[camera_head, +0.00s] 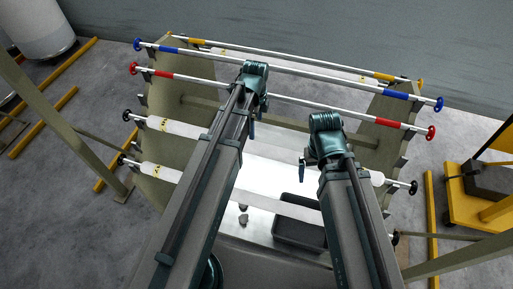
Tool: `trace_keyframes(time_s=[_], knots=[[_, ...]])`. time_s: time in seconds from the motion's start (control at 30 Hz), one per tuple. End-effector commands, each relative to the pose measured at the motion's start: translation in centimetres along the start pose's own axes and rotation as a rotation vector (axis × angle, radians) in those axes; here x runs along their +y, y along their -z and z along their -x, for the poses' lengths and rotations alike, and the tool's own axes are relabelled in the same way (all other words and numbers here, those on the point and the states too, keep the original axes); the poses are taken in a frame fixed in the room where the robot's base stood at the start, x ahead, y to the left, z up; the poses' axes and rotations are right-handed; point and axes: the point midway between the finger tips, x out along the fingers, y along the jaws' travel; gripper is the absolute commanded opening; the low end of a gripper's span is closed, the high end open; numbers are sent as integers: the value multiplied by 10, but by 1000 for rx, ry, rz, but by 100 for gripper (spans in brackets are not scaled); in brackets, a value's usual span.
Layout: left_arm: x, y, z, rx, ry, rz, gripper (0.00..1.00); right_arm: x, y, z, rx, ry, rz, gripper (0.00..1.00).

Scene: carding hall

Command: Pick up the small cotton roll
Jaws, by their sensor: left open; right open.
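A rack holds several horizontal rods between two curved grey-green side plates. Two lower rods with black end knobs carry thick white sleeves, which look like cotton rolls: an upper roll (185,128) and a lower roll (160,172). I cannot tell which one is the small cotton roll. My arms hide parts of both. My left gripper (256,76) is open and empty over the upper rods. My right gripper (325,130) is open, lower and to the right, over the rack's right half. Neither appears to hold anything.
Rods with blue (396,95), red (388,123) and yellow bands cross the rack above. A dark tray (300,234) and small grey pieces (243,208) lie below on a pale surface. A yellow cart (462,200) stands right, a white drum (38,28) far left.

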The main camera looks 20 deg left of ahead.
Motion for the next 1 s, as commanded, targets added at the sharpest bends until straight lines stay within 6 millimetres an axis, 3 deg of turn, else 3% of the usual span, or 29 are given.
trace_keyframes(time_s=[0.7, 1.0], knots=[[1, 1, -84, 0, 0, 2, 100, -8, 5, -84, 0, 0, 0, 100], [1, 1, -87, 0, 0, 2, 100, -8, 5, -87, 0, 0, 0, 100]])
